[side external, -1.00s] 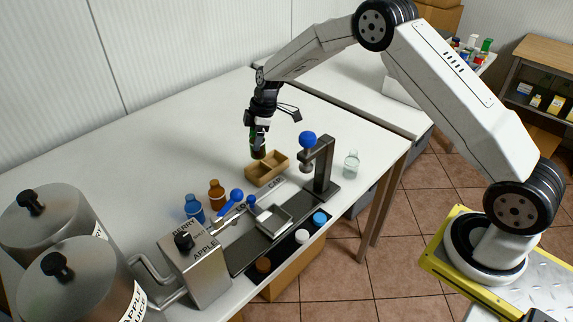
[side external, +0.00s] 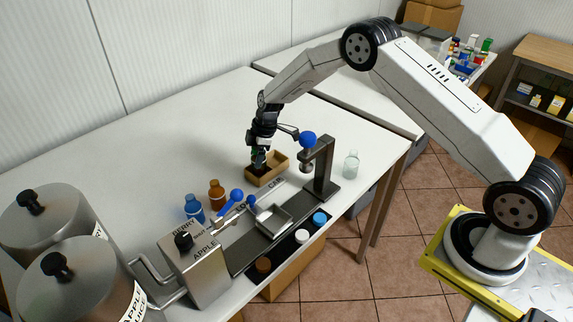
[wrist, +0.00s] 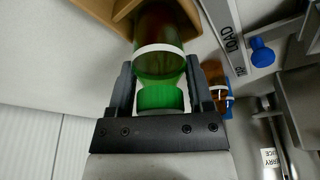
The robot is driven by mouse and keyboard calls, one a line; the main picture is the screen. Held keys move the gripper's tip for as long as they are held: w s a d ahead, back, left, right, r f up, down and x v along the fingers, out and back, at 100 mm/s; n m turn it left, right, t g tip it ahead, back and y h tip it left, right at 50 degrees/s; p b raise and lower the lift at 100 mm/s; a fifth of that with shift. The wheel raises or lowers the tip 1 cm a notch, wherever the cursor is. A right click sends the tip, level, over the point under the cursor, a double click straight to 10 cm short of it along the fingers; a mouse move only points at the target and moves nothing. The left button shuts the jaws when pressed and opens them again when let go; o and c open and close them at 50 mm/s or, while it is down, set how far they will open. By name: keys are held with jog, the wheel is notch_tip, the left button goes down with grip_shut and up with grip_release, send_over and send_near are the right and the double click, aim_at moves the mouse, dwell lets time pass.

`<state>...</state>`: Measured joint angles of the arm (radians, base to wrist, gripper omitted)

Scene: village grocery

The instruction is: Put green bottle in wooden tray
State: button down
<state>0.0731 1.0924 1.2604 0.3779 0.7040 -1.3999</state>
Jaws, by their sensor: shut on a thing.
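The green bottle (wrist: 160,60) has a green cap, a pale ring and a darker brown lower body in the wrist view. My gripper (wrist: 160,88) is shut on it near the cap, with one finger on each side. In the side view my gripper (side external: 260,145) points down over the left part of the wooden tray (side external: 272,178). The dark lower end of the bottle is at the tray's left part; whether it touches the tray floor cannot be told. Part of the wooden tray (wrist: 112,14) also shows at the top of the wrist view.
A dark stand with a blue knob (side external: 308,139) is close right of the tray. A clear bottle (side external: 351,164) stands farther right. A brown bottle (side external: 216,194) and a blue bottle (side external: 194,208) stand at the left front. The table behind is clear.

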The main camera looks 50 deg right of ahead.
jog(key=shift+f, duration=0.65)
dwell(1.1)
grip_release()
jog(key=shift+r, duration=4)
